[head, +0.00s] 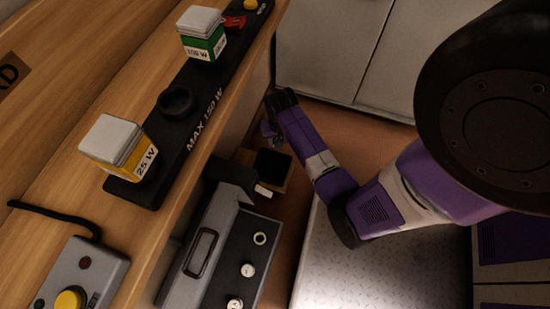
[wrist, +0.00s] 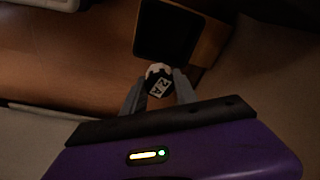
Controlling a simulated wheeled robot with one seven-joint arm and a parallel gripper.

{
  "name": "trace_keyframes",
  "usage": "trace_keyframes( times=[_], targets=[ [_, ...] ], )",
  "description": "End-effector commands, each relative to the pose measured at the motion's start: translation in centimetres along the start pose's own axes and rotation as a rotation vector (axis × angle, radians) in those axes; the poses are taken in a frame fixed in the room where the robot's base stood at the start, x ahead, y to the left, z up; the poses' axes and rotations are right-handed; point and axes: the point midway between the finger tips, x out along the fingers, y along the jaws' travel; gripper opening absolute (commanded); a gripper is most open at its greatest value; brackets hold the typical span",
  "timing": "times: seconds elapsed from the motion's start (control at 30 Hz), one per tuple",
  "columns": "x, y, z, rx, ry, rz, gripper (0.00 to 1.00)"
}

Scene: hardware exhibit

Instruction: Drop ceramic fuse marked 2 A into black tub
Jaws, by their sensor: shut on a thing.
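My gripper (wrist: 159,88) is shut on a ceramic fuse (wrist: 159,80), a small white and black piece whose label reads 2 A. In the wrist view the fuse shows just below the near edge of the black tub (wrist: 166,32), a square dark container on a wooden surface. I cannot tell the height of the fuse above it. In the head view my gripper (head: 269,132) is small and dim, a little above the black tub (head: 273,165) in the picture. The fuse is not clear there.
A grey case (head: 205,235) with a dark panel (head: 240,262) holds an empty-looking ring and two white round pieces. A wooden shelf (head: 60,130) at left carries bulb boxes on a black strip and a grey button box (head: 82,275). White cabinets (head: 345,45) stand behind.

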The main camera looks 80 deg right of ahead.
Motion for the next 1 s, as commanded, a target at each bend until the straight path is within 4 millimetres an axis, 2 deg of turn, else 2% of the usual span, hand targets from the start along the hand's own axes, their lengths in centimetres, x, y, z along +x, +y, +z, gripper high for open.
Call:
trace_keyframes(
  times=[0.03, 0.2, 0.4, 0.67, 1.0],
  targets=[
    [1.8, -0.5, 0.4, -0.03, -0.001, -0.005, 0.0],
    [4.6, -1.9, 1.1, -0.152, 0.002, -0.023, 0.0],
    [5.9, -2.8, 1.5, -0.254, 0.004, -0.036, 0.0],
    [7.0, -2.9, 1.7, -0.272, 0.006, -0.039, 0.0],
    [10.5, -2.8, 2.2, -0.269, 0.007, -0.038, 0.0]
  ],
)
